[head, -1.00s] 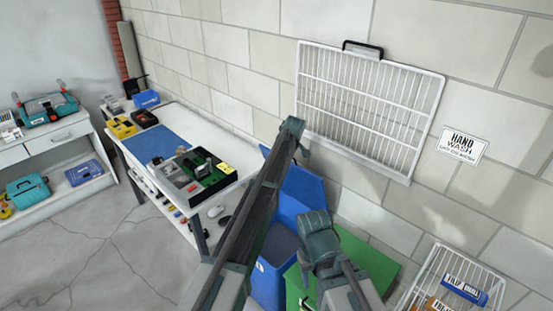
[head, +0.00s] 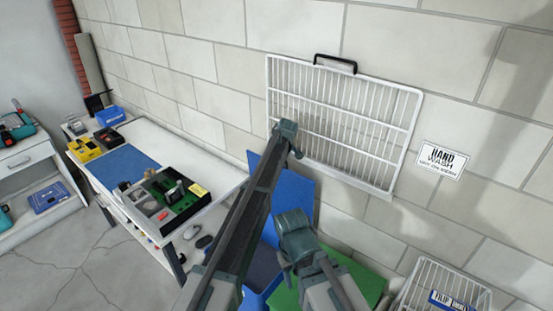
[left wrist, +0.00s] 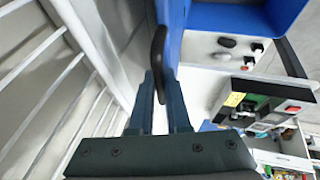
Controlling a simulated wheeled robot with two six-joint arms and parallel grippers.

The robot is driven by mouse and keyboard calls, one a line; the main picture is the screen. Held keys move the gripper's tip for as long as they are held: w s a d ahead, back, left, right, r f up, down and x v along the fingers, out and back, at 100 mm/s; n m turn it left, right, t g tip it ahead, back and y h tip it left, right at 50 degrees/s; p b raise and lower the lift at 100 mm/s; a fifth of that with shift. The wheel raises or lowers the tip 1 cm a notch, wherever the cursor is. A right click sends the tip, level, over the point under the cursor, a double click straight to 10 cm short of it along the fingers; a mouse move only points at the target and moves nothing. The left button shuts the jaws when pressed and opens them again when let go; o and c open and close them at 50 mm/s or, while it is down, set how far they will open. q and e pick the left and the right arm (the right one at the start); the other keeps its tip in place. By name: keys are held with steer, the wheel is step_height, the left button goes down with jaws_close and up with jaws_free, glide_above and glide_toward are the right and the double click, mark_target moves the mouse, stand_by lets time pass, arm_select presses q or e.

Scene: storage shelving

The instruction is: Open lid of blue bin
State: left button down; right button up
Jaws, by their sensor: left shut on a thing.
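The blue bin (head: 254,299) stands low in the head view, largely behind my arms. Its blue lid (head: 295,200) is raised and leans back towards the wall. In the left wrist view the lid (left wrist: 172,25) is seen nearly edge-on, with a dark handle (left wrist: 158,60) on it. My left gripper (left wrist: 160,80) is shut on this handle. In the head view the left fingers are hidden; only my left arm shows. My right arm shows in the head view, but its gripper does not.
A green bin lid (head: 355,275) lies right of the blue bin. A white wire rack (head: 345,125) hangs on the wall behind. A workbench (head: 215,178) with tools stands to the left, and a wire basket (head: 440,300) is at lower right.

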arm_select(q)
steer(key=c, duration=0.9)
jaws_free()
steer(key=shift+r, duration=0.1)
steer(key=p+v, duration=1.2)
steer(key=v, duration=0.1)
steer(key=shift+s+d+r, duration=0.1)
steer(key=shift+s+r, duration=0.05)
steer(key=shift+r, duration=0.15)
